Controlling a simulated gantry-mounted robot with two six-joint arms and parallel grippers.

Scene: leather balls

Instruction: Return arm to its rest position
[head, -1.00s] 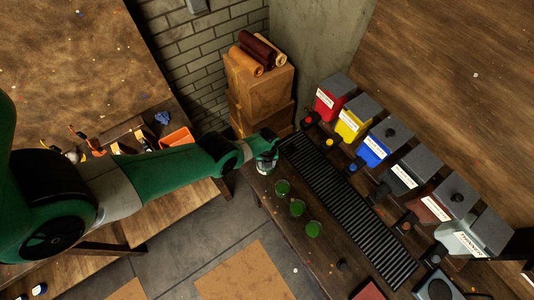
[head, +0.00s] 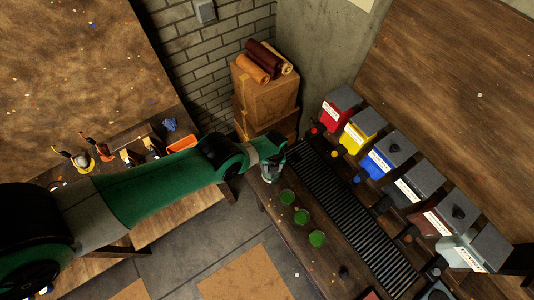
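My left arm, green, comes in from the left across the head view. Its gripper (head: 271,170) is at the far left end of the dark wooden bench (head: 292,238), close to the slotted black grate. The fingers are small and partly hidden by the wrist, so I cannot tell whether they are open or shut or hold anything. Three green round pieces (head: 302,216) lie in a row on the bench, nearer than the gripper. My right arm and gripper are not in view.
Several coloured dispensers, including red (head: 332,113), yellow (head: 355,138) and blue (head: 378,163), line the bench's right side beside the black grate (head: 355,220). Stacked cardboard boxes (head: 264,100) with leather rolls stand behind. An orange bin (head: 182,144) is on the left bench.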

